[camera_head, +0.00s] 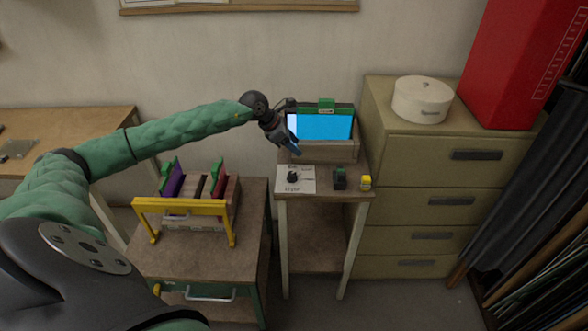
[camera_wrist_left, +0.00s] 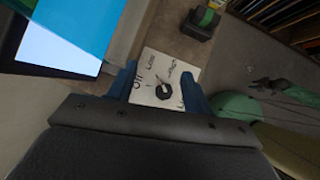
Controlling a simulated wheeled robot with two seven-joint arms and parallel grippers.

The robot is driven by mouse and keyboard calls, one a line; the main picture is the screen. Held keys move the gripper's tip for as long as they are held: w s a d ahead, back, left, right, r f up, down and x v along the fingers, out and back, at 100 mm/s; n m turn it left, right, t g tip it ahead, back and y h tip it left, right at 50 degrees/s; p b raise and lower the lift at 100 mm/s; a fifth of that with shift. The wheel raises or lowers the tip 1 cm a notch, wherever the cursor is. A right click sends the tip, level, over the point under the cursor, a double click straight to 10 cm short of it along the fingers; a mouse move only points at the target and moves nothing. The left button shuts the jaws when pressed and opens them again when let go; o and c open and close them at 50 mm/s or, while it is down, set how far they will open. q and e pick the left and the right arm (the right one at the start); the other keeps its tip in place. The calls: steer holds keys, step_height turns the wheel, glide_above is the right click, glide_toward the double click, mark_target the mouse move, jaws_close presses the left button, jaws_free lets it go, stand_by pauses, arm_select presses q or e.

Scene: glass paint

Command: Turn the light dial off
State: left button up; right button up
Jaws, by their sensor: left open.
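The light dial (camera_head: 292,178) is a small black knob on a white labelled plate (camera_head: 308,186), on top of a small wooden stand. In the left wrist view the dial (camera_wrist_left: 164,91) shows between my two blue fingertips, on the plate (camera_wrist_left: 152,66) with words around it. A pale pointer mark on the dial points up and to the right in that view. My left gripper (camera_head: 291,147) is open and empty, above and just behind the plate, apart from the dial. In the left wrist view its fingers (camera_wrist_left: 160,92) frame the plate. My right gripper is not in view.
A bright blue screen (camera_head: 324,126) in a wooden box stands behind the plate. A black-and-green item (camera_head: 340,178) and a small yellow item (camera_head: 366,182) sit right of it. A yellow rack frame (camera_head: 182,206) stands left. Beige drawers (camera_head: 430,160) stand close at right.

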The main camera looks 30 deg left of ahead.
mark_target(292, 173)
arm_select(q)
steer(key=shift+s+f+m+g+y+p, duration=0.3)
steer(key=shift+s+f+g+p, duration=0.2)
steer(key=shift+f, duration=0.85)
steer(key=shift+s+f+m+g+y+p, duration=0.15)
steer(key=shift+s+f+m+g+p, duration=0.3)
steer(key=shift+f, duration=0.9)
steer(key=shift+s+f+m+g+y+p, duration=0.2)
steer(key=shift+s+f+g+p, duration=0.35)
steer(key=shift+f, duration=0.8)
steer(key=shift+p+x, duration=0.35)
steer(key=shift+x, duration=0.45)
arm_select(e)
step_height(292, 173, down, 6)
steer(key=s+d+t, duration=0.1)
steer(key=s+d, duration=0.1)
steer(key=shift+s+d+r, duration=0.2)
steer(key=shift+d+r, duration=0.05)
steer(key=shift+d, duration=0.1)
arm_select(q)
steer(key=c, duration=1)
steer(key=shift+o, duration=0.2)
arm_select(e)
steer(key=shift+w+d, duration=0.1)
